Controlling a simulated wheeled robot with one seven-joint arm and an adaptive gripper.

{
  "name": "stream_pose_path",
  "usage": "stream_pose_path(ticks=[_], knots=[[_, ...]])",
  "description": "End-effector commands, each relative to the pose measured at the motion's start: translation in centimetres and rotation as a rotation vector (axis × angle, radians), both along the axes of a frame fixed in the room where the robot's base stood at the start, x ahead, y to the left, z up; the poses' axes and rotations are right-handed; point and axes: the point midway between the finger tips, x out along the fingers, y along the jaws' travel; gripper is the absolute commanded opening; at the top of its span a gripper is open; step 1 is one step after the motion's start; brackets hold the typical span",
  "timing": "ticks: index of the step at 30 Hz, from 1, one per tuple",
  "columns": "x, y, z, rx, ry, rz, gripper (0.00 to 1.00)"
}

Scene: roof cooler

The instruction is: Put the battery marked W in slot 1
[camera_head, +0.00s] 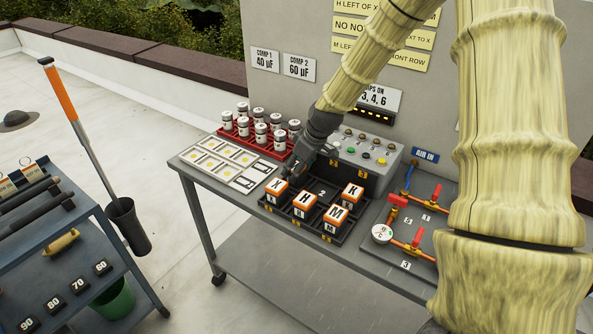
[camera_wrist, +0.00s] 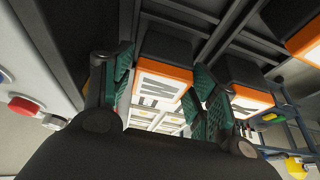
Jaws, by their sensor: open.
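My gripper (camera_head: 300,170) is low over the rear left of the dark battery tray (camera_head: 322,236). In the wrist view its green-padded fingers (camera_wrist: 162,72) stand open on either side of an orange, white and black battery (camera_wrist: 165,84). Its sideways letter looks like W or M and is partly hidden. This battery appears to be at slot 1; whether it is fully seated I cannot tell. In the head view my gripper hides it. Batteries X (camera_head: 276,190), H (camera_head: 303,203) and M (camera_head: 337,215) stand in the front row, K (camera_head: 352,193) at rear right. Slot 2 (camera_head: 321,193) is empty.
A control box (camera_head: 362,170) stands close behind the tray. A red rack (camera_head: 250,138) of capacitors and a white card board (camera_head: 222,165) lie to the left. A valve panel with a gauge (camera_head: 381,233) is on the right. A tool cart (camera_head: 75,270) stands far left.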

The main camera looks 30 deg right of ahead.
Motion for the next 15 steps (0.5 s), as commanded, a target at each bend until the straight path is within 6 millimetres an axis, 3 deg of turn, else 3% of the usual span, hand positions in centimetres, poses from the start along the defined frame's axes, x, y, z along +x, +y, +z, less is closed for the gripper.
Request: stream_pose_path(ticks=[15], knots=[[-2.2, -0.9, 6.0, 0.0, -0.002, 0.001, 0.59]])
